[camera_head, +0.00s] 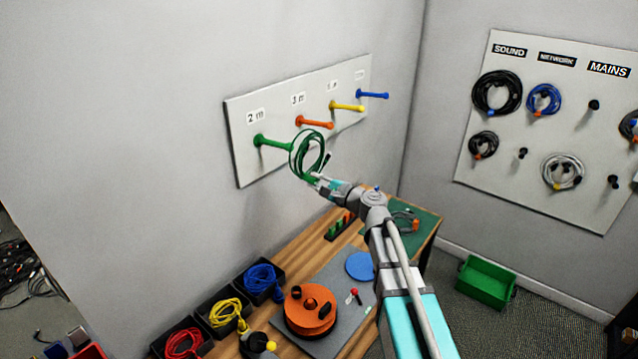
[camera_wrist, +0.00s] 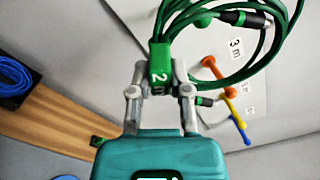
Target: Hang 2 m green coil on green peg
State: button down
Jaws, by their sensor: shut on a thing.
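The green coil (camera_head: 307,155) is held up in front of the white peg board (camera_head: 236,141), at the tip of the green peg (camera_head: 272,142) under the "2 m" label. My gripper (camera_head: 316,179) is shut on the coil's green tag marked "2" (camera_wrist: 172,77), at the bottom of the loop. In the wrist view the coil (camera_wrist: 262,62) rises above the fingers (camera_wrist: 161,92), with a dark connector (camera_wrist: 242,18) hanging across it. A green end of the peg (camera_wrist: 203,20) shows behind the cables. I cannot tell whether the peg tip is inside the loop.
Orange (camera_head: 314,123), yellow (camera_head: 347,106) and blue (camera_head: 374,95) pegs stick out to the right. Below is a wooden bench (camera_head: 288,255) with bins of red, yellow and blue cables and an orange reel (camera_head: 310,310). A second board (camera_head: 550,110) hangs on the right wall.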

jog(key=w+a+f+b, duration=0.2)
jog(key=w+a, duration=0.3)
jog(key=a, duration=0.2)
jog(key=w+a+f+b, duration=0.2)
jog(key=w+a, duration=0.3)
jog(key=a, duration=0.2)
jog(key=shift+w+a+f, duration=0.25)
dwell(2.4)
dwell(0.6)
jog(key=shift+c, duration=2.4)
grip_release()
jog(key=shift+s+d, duration=0.1)
jog(key=v, duration=1.1)
jog(key=shift+s+d, duration=0.2)
jog(key=shift+d, duration=0.05)
